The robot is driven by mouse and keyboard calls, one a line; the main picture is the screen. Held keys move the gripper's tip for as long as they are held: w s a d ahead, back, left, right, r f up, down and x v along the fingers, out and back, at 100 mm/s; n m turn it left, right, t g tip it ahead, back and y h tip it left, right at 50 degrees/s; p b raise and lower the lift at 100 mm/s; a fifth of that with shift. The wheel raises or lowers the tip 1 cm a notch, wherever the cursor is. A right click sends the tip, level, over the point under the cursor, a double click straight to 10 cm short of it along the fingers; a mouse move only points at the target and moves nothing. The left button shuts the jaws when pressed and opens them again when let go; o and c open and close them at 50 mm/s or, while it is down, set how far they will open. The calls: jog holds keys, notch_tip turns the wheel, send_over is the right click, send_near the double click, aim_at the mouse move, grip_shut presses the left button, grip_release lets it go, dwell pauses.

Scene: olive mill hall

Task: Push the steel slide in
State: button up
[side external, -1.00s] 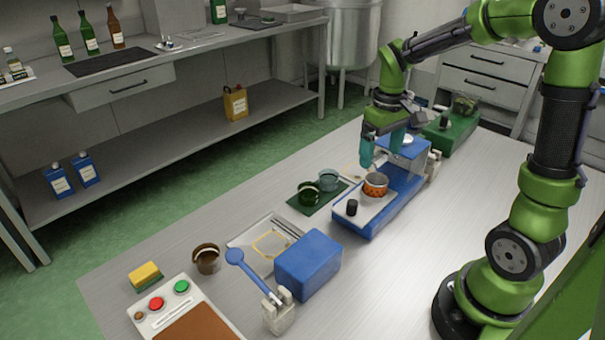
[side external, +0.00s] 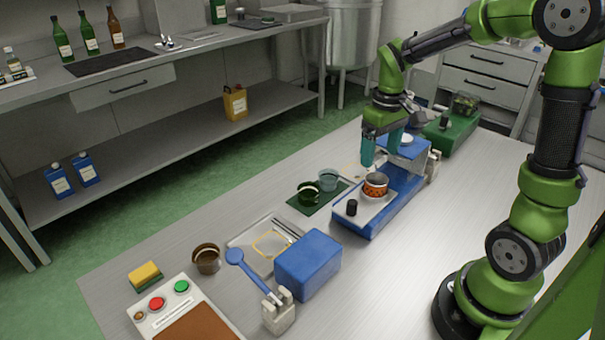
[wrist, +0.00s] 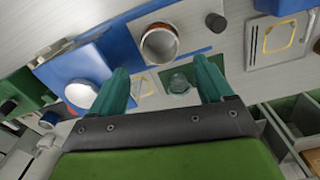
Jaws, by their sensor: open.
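The steel slide (side external: 358,217) is a flat plate extending from the front of a blue machine (side external: 402,197), toward the lower left. A black knob (side external: 351,207) stands at its outer end. An orange-patterned cup (side external: 375,185) sits upright on the slide, nearer the blue housing; it also shows in the wrist view (wrist: 158,45), with the knob (wrist: 214,22) to its right. My gripper (side external: 381,156) is open and points down, above and behind the cup in the side view. In the wrist view its teal fingers (wrist: 163,72) are spread and empty, apart from cup and knob.
A green mat (side external: 322,203) with a green cup and a glass lies left of the slide. A blue box (side external: 308,263), a tray (side external: 253,240) and a blue-handled lever (side external: 255,275) are nearer the camera. A green device (side external: 452,134) stands behind. The table's right side is clear.

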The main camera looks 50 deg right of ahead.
aim_at(353, 202)
jog(key=a+r, duration=0.1)
jog(key=a, duration=0.1)
jog(key=w+a+r+n, duration=0.1)
jog(key=a+r, duration=0.1)
jog(key=a+r+n, duration=0.1)
jog(key=a, duration=0.1)
jog(key=shift+w+r+t, duration=0.15)
jog(key=shift+w+t, duration=0.05)
jog(key=shift+t, duration=0.1)
jog(key=c, duration=0.5)
jog(key=shift+o, duration=0.2)
jog(key=s+a+r+n, duration=0.1)
jog(key=a+r+n, duration=0.1)
jog(key=a+r, duration=0.1)
jog(key=f, duration=1.6)
jog(key=shift+s+a+f, duration=0.1)
jog(key=shift+s+f, duration=0.15)
jog(key=shift+f, duration=0.15)
grip_shut()
